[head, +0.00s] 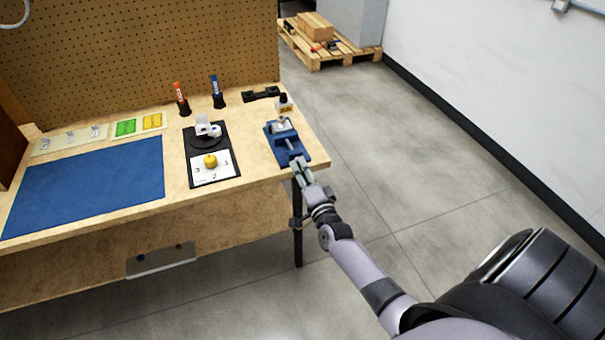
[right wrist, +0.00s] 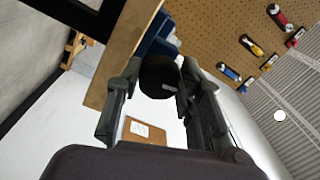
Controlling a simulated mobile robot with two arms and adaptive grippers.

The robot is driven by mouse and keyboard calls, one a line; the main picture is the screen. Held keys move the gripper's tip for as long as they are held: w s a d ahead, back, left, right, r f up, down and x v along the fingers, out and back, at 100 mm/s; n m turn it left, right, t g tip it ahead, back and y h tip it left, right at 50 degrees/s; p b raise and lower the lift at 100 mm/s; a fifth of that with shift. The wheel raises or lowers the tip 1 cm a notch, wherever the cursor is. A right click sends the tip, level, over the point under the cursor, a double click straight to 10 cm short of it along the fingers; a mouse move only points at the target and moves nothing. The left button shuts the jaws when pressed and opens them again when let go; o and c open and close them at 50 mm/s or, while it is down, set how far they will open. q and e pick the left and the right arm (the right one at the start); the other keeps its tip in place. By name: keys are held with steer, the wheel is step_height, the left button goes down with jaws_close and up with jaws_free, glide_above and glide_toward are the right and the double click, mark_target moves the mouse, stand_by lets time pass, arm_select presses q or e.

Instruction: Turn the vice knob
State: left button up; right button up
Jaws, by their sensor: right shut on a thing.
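The blue vice (head: 273,143) stands at the right front corner of the wooden bench, with a metal screw pointing toward the front edge. My right gripper (head: 299,164) is at the vice's front end and covers its knob in the head view. In the right wrist view, the dark round vice knob (right wrist: 160,76) sits between the two fingers of my right gripper (right wrist: 162,85), which is shut on it. Part of the blue vice (right wrist: 153,42) shows behind the knob. My left gripper is not in view.
Left of the vice are a black stand with a numbered white card (head: 213,170) and a blue mat (head: 85,187). A small white bottle (head: 284,104) and a black holder (head: 261,94) are behind the vice. Open floor lies to the right of the bench.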

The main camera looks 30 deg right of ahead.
steer(key=m+b, duration=0.1)
steer(key=m, duration=0.4)
steer(key=shift+a+m+b, duration=0.1)
steer(key=shift+m+b, duration=0.2)
steer(key=shift+m, duration=0.1)
stand_by(0.4)
steer(key=o, duration=1.2)
steer(key=shift+c, duration=0.2)
steer(key=shift+r, duration=0.1)
steer(key=v, duration=1.2)
steer(key=shift+a, duration=0.1)
